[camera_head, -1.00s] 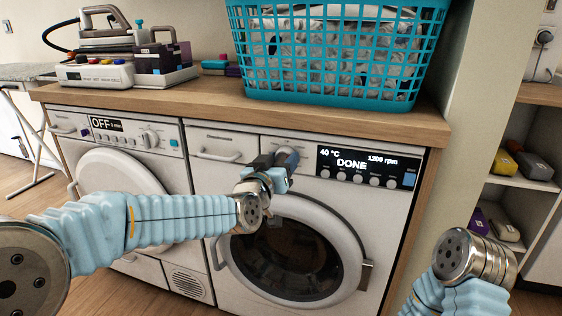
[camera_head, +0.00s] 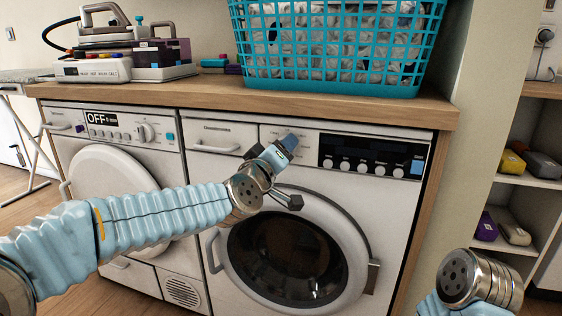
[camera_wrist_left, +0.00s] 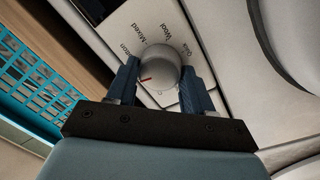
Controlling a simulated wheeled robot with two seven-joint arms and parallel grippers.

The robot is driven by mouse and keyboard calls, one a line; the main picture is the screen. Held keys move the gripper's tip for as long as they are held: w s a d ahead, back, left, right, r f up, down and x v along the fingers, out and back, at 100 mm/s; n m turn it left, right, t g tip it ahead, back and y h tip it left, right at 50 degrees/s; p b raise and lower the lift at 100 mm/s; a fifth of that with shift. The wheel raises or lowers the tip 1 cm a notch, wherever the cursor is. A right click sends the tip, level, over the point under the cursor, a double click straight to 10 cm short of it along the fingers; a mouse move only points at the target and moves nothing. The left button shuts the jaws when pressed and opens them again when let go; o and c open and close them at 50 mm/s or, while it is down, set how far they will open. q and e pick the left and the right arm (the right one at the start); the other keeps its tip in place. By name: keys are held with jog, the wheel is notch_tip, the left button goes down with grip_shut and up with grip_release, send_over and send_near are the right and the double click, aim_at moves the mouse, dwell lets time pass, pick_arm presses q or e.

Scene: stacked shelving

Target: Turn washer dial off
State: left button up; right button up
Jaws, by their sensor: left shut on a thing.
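The right-hand washer (camera_head: 225,165) has a dark display panel (camera_head: 370,155) that is now blank. Its round grey dial (camera_wrist_left: 160,66) shows in the left wrist view, with a red mark and printed labels such as Mixed and Wool around it. My left gripper (camera_head: 285,147) is at the dial, and its two blue fingers stand on either side of the knob in the left wrist view (camera_wrist_left: 160,78), shut on it. In the head view the gripper hides the dial. My right arm shows at the lower right, but its gripper is out of view.
A second machine (camera_head: 110,140) on the left shows OFF on its display. A teal laundry basket (camera_head: 335,85) and an iron on its station (camera_head: 110,60) stand on the wooden counter (camera_head: 200,92). A shelf (camera_head: 520,185) with boxes is at the right.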

pick_arm(q)
jog(key=shift+f+n+b, duration=0.1)
jog(key=shift+n+b, duration=0.5)
jog(key=shift+n, duration=0.4)
jog(key=o, duration=1)
jog(key=shift+o, duration=0.2)
jog(key=v, duration=1.3)
jog(key=shift+s, duration=0.4)
jog(key=shift+a+f, duration=0.1)
jog(key=shift+f, duration=0.05)
